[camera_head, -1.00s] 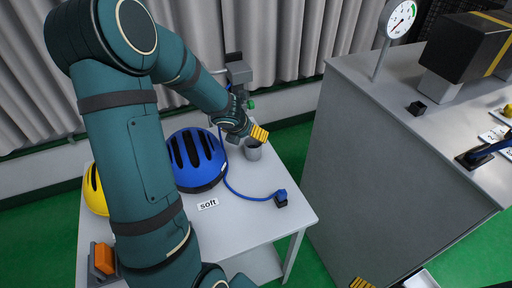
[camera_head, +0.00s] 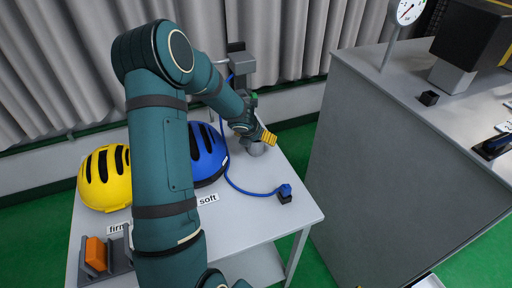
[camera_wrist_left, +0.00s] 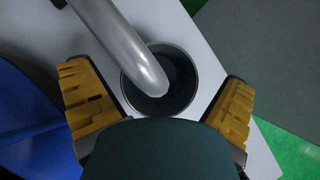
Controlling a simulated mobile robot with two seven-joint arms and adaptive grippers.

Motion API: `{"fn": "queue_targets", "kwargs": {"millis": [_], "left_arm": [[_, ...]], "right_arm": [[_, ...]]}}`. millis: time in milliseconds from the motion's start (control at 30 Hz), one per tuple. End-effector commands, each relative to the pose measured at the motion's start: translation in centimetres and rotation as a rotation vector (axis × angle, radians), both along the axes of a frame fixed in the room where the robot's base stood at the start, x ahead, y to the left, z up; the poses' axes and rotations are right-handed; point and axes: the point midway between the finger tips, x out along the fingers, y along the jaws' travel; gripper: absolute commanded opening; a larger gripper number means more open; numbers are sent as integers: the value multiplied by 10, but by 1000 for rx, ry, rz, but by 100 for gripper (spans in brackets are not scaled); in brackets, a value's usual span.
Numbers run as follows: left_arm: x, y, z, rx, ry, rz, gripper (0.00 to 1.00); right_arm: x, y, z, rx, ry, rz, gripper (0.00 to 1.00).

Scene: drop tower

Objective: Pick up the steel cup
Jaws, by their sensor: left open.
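The steel cup (camera_head: 257,150) stands on the white table, behind the blue helmet's right side, partly hidden by my left gripper (camera_head: 267,138). In the left wrist view the round cup (camera_wrist_left: 190,85) shows from above with a dark inside. It lies between the two yellow fingers of my left gripper (camera_wrist_left: 162,106), which are spread apart with gaps on both sides. A smooth grey tube (camera_wrist_left: 125,45) crosses over the cup's opening. I cannot tell whether it touches the cup. Only a sliver of yellow at the head view's bottom edge may be my right gripper.
The blue helmet (camera_head: 208,158) and yellow helmet (camera_head: 105,180) sit on the table (camera_head: 255,215). A blue cable (camera_head: 245,192) runs to a plug (camera_head: 285,193) at the right. A grey stand (camera_head: 240,65) rises behind the cup. A grey cabinet (camera_head: 390,180) stands to the right.

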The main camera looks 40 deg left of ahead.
Motion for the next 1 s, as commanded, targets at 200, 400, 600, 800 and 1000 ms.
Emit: {"fn": "queue_targets", "kwargs": {"millis": [200, 400, 600, 800, 1000], "left_arm": [[1, 0, 0, 0, -1, 0, 100], [1, 0, 0, 0, -1, 0, 33], [1, 0, 0, 1, -1, 1, 30], [0, 0, 2, 1, -1, 1, 30], [1, 0, 13, 0, -1, 2, 30]], "right_arm": [[0, 0, 0, 0, -1, 0, 99], [0, 0, 0, 0, -1, 0, 99], [0, 0, 0, 0, -1, 0, 99], [0, 0, 2, 0, 0, 0, 99], [-1, 0, 12, 1, 4, 0, 99]]}}
